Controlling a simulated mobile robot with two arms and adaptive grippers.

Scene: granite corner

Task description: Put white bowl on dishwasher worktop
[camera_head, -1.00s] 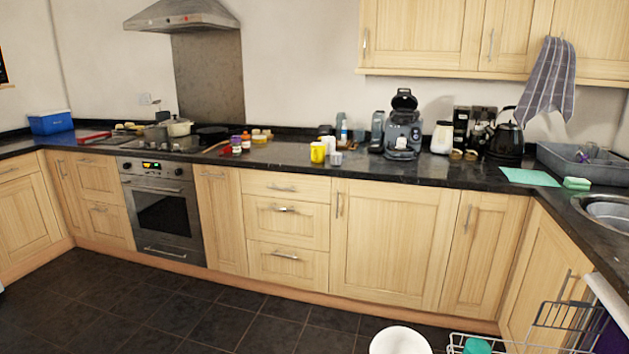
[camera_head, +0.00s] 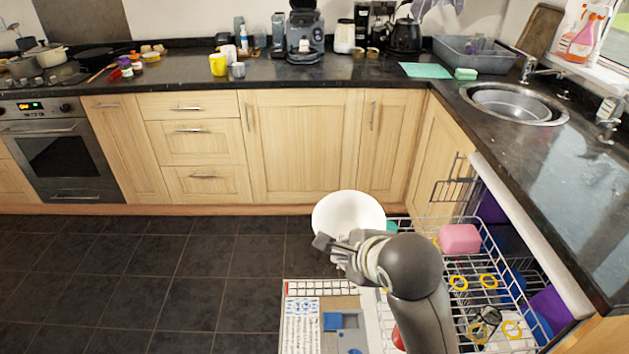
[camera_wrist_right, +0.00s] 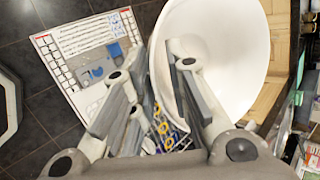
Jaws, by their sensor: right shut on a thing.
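The white bowl (camera_head: 350,210) is held by its rim in my right gripper (camera_head: 335,246), above the floor and beside the open dishwasher. In the right wrist view the bowl (camera_wrist_right: 238,45) is tilted, its wall at the fingers of the right gripper (camera_wrist_right: 160,75). The dark granite dishwasher worktop (camera_head: 545,190) runs along the right side, apart from the bowl. My left gripper is not in view.
The dishwasher's pulled-out rack (camera_head: 465,305) holds a pink block (camera_head: 459,238) and yellow rings. The sink (camera_head: 515,104), a green sponge (camera_head: 466,74) and a grey tray (camera_head: 478,56) are farther back. The worktop in front of the sink looks clear.

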